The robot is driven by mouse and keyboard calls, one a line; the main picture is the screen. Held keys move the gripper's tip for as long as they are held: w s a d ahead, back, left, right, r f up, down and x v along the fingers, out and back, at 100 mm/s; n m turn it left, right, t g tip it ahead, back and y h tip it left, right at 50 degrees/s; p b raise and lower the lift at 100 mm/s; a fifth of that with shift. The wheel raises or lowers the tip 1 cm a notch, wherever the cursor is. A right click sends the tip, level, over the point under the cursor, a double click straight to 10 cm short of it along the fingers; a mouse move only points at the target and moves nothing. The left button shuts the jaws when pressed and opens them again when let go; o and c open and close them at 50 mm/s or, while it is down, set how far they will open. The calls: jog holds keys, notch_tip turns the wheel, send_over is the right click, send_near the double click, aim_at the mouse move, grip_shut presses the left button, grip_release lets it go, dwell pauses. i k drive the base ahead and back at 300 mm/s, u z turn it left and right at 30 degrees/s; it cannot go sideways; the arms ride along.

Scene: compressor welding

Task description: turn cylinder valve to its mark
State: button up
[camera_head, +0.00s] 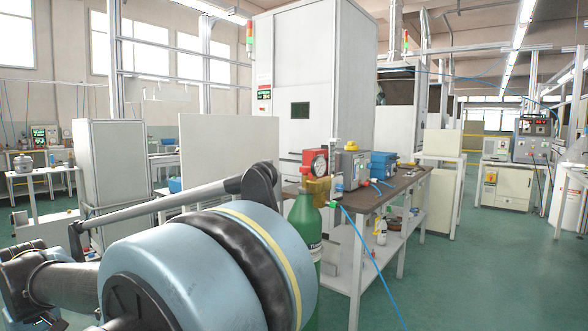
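A green gas cylinder (304,222) stands upright at the front end of the workbench, its lower left side hidden behind my arm. A brass-coloured valve body (319,190) sits on its top. The valve's mark is too small to make out. My blue-grey arm fills the lower left front, and a black arm piece reaches close to the cylinder's left side in the picture. I cannot tell if it touches. My gripper's fingers do not show.
A brown-topped workbench (408,181) runs back from the cylinder, with a grey box (352,168) and a blue device (383,164) on it. A blue hose (368,252) hangs from the bench's front down to the floor. The green floor (480,270) is clear at right.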

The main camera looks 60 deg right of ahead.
aim_at(305, 170)
jog(key=z, duration=0.4)
jog(key=i, duration=0.95)
jog(key=z, duration=1.05)
jog(key=i, duration=0.65)
jog(key=z, duration=0.5)
